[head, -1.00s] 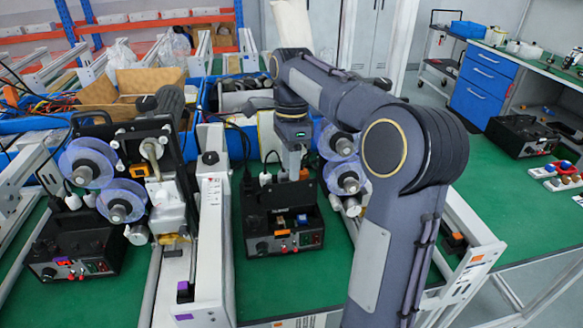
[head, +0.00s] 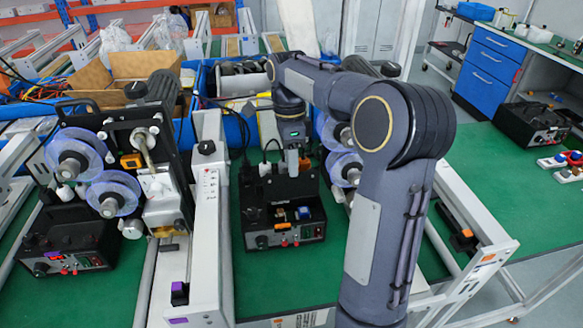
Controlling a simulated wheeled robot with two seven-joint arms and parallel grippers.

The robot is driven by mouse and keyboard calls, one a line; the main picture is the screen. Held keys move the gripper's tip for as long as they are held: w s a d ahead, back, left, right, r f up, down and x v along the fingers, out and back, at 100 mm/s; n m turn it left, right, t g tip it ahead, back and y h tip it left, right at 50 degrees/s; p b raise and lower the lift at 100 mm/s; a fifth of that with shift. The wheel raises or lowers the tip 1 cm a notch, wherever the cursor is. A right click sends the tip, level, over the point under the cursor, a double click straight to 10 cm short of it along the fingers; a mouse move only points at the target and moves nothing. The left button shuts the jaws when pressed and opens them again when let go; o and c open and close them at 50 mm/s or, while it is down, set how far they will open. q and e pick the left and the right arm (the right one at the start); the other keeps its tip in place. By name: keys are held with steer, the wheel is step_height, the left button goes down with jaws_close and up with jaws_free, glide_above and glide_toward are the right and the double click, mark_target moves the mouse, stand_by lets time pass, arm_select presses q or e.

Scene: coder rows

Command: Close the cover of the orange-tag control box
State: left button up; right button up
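The black control box (head: 283,232) with an orange tag (head: 282,226) on its front sits on the green table in the middle of the head view. Its top is open, and small blue and orange parts show inside. Its dark cover (head: 268,190) stands raised at the back of the box. My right gripper (head: 292,172) points down at the cover's upper edge, close to it or touching; I cannot tell which. The fingertips are too small and partly hidden to show whether they are open or shut. My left gripper is not in view.
White rail frames (head: 207,240) stand left and right of the box. A reel machine (head: 140,165) and another black box (head: 65,245) are on the left. Blue bins (head: 235,125) stand behind. The green table in front of the box is clear.

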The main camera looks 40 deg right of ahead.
mark_target(291, 184)
steer(key=shift+s+a+f, duration=0.1)
steer(key=shift+s+f, duration=0.1)
steer(key=shift+f, duration=0.9)
jaws_close()
